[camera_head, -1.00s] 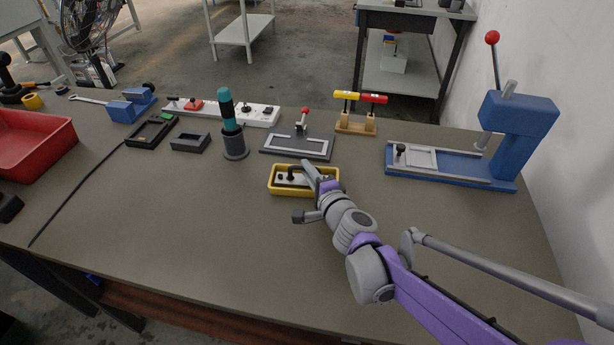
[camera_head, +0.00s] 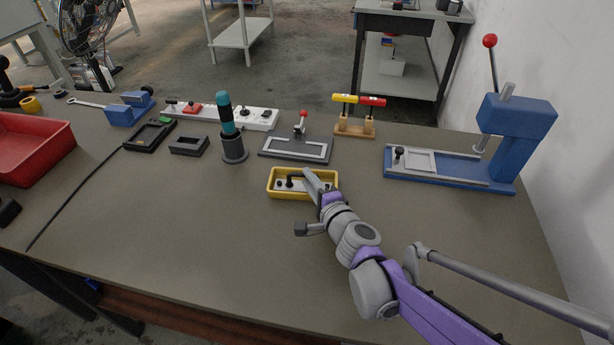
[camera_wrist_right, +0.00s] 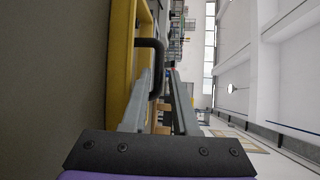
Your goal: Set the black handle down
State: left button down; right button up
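The black handle (camera_head: 291,179) is a dark bent bar at the yellow tray (camera_head: 269,190) on the table. In the right wrist view the handle (camera_wrist_right: 151,44) curves out from beside the yellow tray wall (camera_wrist_right: 120,60), and its end lies between my finger tips. My right gripper (camera_head: 311,178) is at the tray's right part. In the wrist view its two grey fingers (camera_wrist_right: 160,72) stand a little apart, with a narrow gap beside the handle, so it looks open around it. The handle's underside is hidden. My left gripper is not in view.
Behind the tray are a grey frame fixture (camera_head: 296,149), a teal-topped tool in a dark holder (camera_head: 233,148) and a wooden stand (camera_head: 355,130). A blue press (camera_head: 505,135) stands right, a red bin (camera_head: 62,137) left. The front table is mostly clear.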

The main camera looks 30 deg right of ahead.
jog(key=s, duration=0.3)
jog(key=s+r+p, duration=0.1)
jog(key=s, duration=0.2)
jog(key=s+p, duration=0.1)
jog(key=s, duration=0.3)
jog(key=shift+a+r, duration=0.1)
jog(key=shift+r, duration=0.2)
jog(key=shift+r, duration=0.15)
